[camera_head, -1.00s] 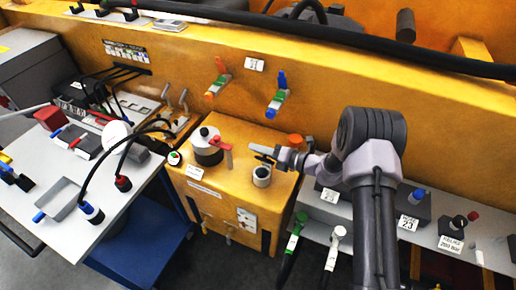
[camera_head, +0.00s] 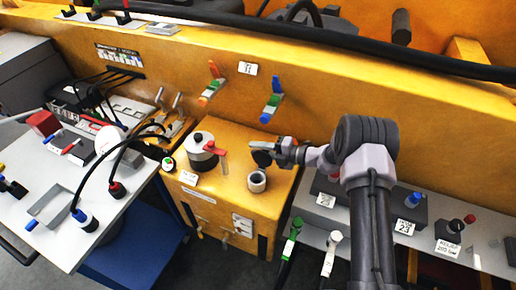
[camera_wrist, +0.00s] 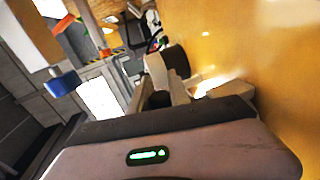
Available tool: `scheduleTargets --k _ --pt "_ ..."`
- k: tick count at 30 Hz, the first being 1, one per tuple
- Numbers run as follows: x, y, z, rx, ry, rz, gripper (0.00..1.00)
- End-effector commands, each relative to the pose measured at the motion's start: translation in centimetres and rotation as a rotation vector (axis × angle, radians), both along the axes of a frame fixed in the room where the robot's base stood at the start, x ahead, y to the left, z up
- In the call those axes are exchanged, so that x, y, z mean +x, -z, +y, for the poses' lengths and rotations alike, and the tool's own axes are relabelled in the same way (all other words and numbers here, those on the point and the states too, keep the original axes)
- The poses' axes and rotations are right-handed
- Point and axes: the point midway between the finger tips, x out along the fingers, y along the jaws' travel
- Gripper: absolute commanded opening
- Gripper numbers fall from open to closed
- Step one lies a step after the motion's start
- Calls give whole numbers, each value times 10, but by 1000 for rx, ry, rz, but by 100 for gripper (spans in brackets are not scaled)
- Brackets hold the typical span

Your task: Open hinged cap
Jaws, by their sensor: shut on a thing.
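A short pale filler neck (camera_head: 257,182) stands upright on the yellow tank top (camera_head: 235,138), with its round mouth uncovered. The hinged cap (camera_head: 261,158) shows as a dark disc tilted up behind the neck, clear of its mouth. My gripper (camera_head: 273,154) reaches in from the right and is shut on the cap at its edge. The hinge itself is too small to make out. In the wrist view the fingers (camera_wrist: 170,97) show in front of my gripper body, and I cannot clearly tell the cap there.
Two coloured levers (camera_head: 271,100) are on the yellow wall behind. A cart (camera_head: 120,222) with hoses and tools is at left. A grey shelf (camera_head: 325,213) is at right.

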Motion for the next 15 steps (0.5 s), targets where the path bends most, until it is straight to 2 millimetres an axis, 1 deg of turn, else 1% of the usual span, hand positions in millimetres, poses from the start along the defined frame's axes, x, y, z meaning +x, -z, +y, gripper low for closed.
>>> scheduleTargets --k 14,15 --pt "0 0 0 5 1 12 0" --pt "0 0 0 5 1 12 27"
